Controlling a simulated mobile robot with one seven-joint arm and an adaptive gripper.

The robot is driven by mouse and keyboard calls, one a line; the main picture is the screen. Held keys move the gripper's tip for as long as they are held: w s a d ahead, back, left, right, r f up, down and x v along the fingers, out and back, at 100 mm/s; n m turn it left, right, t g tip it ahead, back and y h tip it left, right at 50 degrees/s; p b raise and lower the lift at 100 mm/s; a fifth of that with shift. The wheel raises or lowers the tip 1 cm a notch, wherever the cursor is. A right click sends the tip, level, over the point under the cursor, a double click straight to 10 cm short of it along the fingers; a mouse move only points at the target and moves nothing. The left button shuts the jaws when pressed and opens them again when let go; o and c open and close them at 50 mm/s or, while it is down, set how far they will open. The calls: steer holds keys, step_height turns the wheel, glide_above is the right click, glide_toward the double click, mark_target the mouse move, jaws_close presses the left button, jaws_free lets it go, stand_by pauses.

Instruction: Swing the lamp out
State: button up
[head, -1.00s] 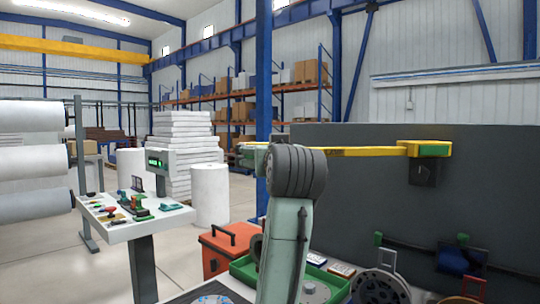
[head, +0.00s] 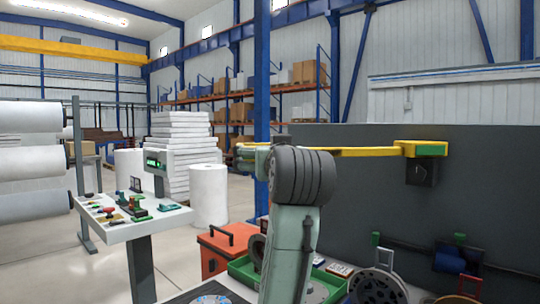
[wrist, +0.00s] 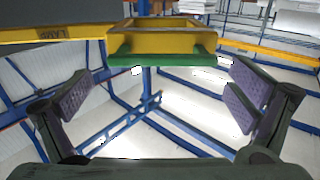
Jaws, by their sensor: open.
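The lamp's yellow arm (head: 365,151) runs level across the front of a dark panel. Its right end is a yellow block with a green face (head: 424,149); its left part passes behind my arm. In the wrist view a yellow frame with a green bar (wrist: 160,60) lies ahead of my gripper (wrist: 158,88), and a bar labelled LAMP (wrist: 45,31) runs to the left. My gripper is open, its purple-padded fingers to the left and right with nothing between them. The green bar is just ahead of the fingers. In the head view my arm hides the gripper.
A dark panel (head: 350,200) stands behind the lamp's arm, with a black box (head: 422,172) below the yellow block. Reels (head: 378,288), an orange toolbox (head: 225,248) and a green tray (head: 243,270) are below. A white console (head: 130,215) stands to the left.

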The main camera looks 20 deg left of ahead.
steer(key=v, duration=0.9)
steer(key=shift+s+f, duration=0.1)
steer(key=shift+s, duration=0.05)
